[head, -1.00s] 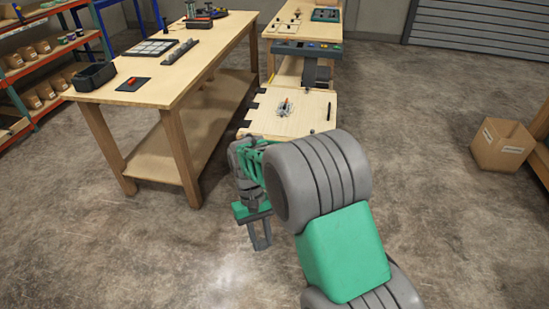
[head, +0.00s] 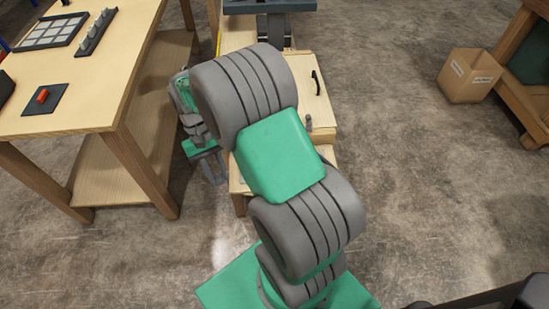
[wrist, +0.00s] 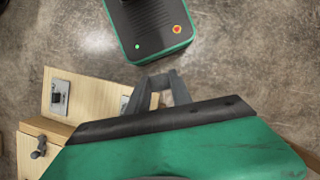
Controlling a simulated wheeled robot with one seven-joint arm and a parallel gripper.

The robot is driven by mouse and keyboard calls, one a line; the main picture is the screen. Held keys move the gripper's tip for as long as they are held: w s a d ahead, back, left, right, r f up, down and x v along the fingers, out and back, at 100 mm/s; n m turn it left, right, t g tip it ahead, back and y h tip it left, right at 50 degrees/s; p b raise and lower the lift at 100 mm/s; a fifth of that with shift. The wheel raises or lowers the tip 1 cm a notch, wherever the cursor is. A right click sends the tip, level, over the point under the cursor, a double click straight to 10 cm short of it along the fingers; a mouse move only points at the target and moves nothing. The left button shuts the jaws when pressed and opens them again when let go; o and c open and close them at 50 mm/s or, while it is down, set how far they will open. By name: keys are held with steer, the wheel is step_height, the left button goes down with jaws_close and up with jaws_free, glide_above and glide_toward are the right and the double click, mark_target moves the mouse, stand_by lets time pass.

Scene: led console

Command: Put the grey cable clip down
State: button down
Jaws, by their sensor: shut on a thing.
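My gripper (head: 216,172) hangs low at the left of my arm in the head view, beside the light wooden cabinet. In the wrist view its two grey fingers (wrist: 161,82) come close together at the tips. They are shut on a small grey thing, taken to be the grey cable clip; its outline merges with the fingers and is hard to make out. In the head view the clip cannot be told apart from the gripper.
The wooden cabinet (head: 322,103) with a black handle is partly hidden behind my arm. A workbench (head: 112,95) stands left, bearing a red part on a black pad (head: 43,98), a grid tray (head: 50,31) and a rail (head: 96,32). A cardboard box (head: 470,77) is at right; floor between is clear.

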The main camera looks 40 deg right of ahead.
steer(key=s+d+f+m+t+y+b, duration=0.1)
steer(key=d+f+m+t+y+b, duration=0.2)
steer(key=d+m, duration=1.45)
steer(key=s+d+r+m+t+b, duration=0.1)
steer(key=s+d+m+t, duration=0.15)
steer(key=s+d, duration=0.55)
steer(key=s+d+m+t, duration=0.2)
steer(key=s+d+m, duration=0.15)
steer(key=d, duration=0.85)
steer(key=shift+n, duration=0.35)
steer(key=w+a+f+b, duration=0.1)
steer(key=w+a+f, duration=0.3)
steer(key=a+f, duration=0.1)
steer(key=w+a+f+b, duration=0.1)
steer(key=w+a+f, duration=0.4)
steer(key=shift+w+a, duration=0.1)
steer(key=shift+w, duration=0.1)
steer(key=shift+f, duration=1.35)
steer(key=shift+f, duration=0.2)
steer(key=c, duration=1.1)
jaws_free()
steer(key=shift+c, duration=0.2)
